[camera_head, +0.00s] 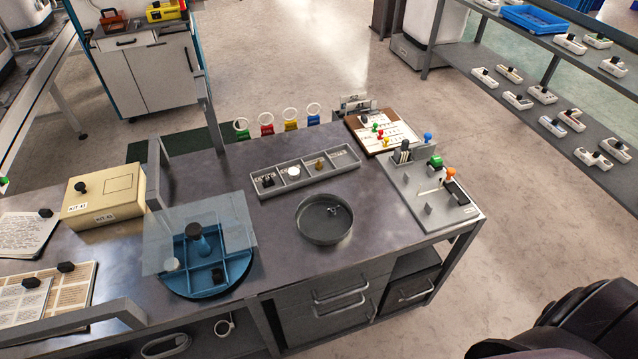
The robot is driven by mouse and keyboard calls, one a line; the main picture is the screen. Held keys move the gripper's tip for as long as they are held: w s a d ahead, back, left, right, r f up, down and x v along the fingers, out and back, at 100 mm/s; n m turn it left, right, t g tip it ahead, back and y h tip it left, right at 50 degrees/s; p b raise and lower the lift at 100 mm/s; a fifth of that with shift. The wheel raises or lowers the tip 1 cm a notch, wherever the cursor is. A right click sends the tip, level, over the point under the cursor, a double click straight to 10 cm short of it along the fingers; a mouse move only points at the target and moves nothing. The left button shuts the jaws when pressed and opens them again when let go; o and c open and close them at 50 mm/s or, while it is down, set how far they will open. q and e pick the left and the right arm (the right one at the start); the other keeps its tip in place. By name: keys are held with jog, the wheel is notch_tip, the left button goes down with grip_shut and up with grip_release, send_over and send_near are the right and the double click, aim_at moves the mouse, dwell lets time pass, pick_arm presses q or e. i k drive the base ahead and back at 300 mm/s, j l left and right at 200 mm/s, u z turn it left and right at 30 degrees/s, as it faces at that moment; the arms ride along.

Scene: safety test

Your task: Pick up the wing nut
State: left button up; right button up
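A small metallic piece that looks like the wing nut (334,210) lies inside a round grey dish (325,237), toward the dish's back right. The piece is too small to make out its wings clearly. The dish stands on the dark metal workbench (385,258), near its front edge. Neither of my grippers shows in the head view. A dark rounded shape at the bottom right may be part of my arm, but no fingers are visible on it.
A compartment tray (306,186) with small parts lies behind the dish. A blue round organizer (236,284) under a clear sheet stands to the left. A grey fixture board (440,219) with coloured knobs is to the right. Bare bench surrounds the dish.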

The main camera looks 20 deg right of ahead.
aim_at(332, 210)
jog(key=k+l+u, duration=0.15)
jog(key=l, duration=0.3)
jog(key=l+u, duration=0.15)
jog(key=l, duration=0.25)
jog(key=k+l+u, duration=0.15)
jog(key=l, duration=0.25)
